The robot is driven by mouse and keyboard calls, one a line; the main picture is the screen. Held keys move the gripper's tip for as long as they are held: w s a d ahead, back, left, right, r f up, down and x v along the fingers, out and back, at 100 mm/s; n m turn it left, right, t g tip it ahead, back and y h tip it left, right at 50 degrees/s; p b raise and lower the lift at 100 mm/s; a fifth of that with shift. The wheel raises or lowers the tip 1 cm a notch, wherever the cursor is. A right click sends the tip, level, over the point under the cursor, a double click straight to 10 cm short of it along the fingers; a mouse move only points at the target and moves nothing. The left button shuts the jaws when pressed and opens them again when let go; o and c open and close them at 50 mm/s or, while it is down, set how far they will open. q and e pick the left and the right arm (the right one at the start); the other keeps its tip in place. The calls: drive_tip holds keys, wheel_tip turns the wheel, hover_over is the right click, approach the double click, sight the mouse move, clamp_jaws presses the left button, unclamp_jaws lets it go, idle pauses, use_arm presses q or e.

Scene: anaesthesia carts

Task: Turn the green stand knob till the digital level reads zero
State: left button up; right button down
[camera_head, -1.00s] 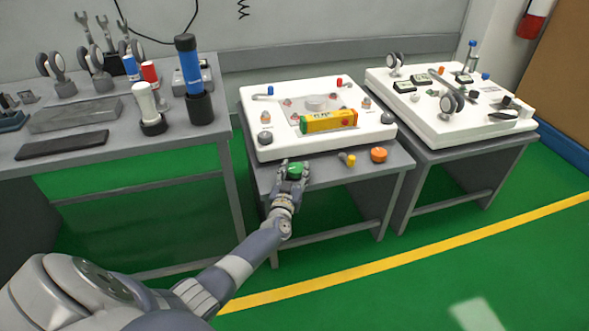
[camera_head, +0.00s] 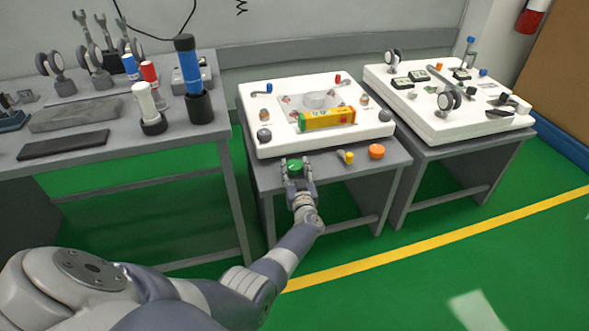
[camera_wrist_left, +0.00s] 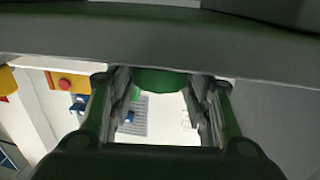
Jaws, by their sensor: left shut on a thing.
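The green knob (camera_head: 295,165) is on the front edge of the middle stand, below the white panel. My left gripper (camera_head: 297,172) is shut on it, with a finger on each side. In the left wrist view the green knob (camera_wrist_left: 162,80) shows between the two finger linkages at the top. The digital level (camera_head: 327,119) is a yellow and green bar on the white panel (camera_head: 262,143); its reading is too small to make out. My right gripper is in neither view.
A yellow knob (camera_head: 346,157) and an orange knob (camera_head: 376,151) sit to the right of the green one on the same stand (camera_head: 325,172). A second white panel (camera_head: 445,131) is at the right. A grey bench (camera_head: 105,160) with bottles is at the left.

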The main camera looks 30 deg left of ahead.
use_arm(q)
drive_tip(key=shift+d+n+g+y, duration=0.1)
drive_tip(key=shift+n+g+y, duration=0.3)
drive_tip(key=shift+y, duration=0.1)
drive_tip(key=o, duration=1.1)
